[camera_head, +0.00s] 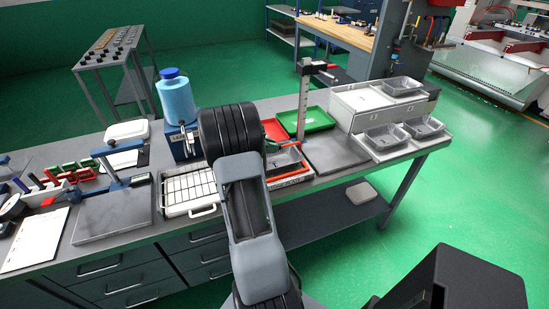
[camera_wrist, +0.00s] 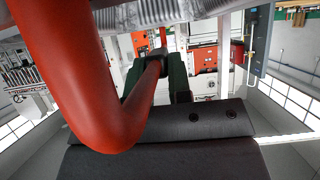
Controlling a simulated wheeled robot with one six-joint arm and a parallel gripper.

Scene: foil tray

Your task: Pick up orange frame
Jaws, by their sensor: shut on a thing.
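The orange frame (camera_head: 291,179) shows in the head view at the right of my arm, around a grey metal tray (camera_head: 284,160) on the bench. In the wrist view the orange frame (camera_wrist: 95,85) is a thick bent tube close to the camera, crossing the left half and running up to my fingers. My gripper (camera_wrist: 163,68) is shut on it. Ribbed shiny metal, likely a foil tray (camera_wrist: 165,12), shows along the top of the wrist view. In the head view my wrist hides most of the fingers and the frame's left part.
A white wire rack tray (camera_head: 188,190) lies left of my arm and a blue bottle (camera_head: 176,98) stands behind it. A green tray (camera_head: 306,120), a height gauge (camera_head: 303,95) and a dark plate (camera_head: 337,152) are close by. Metal trays (camera_head: 386,136) stand right.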

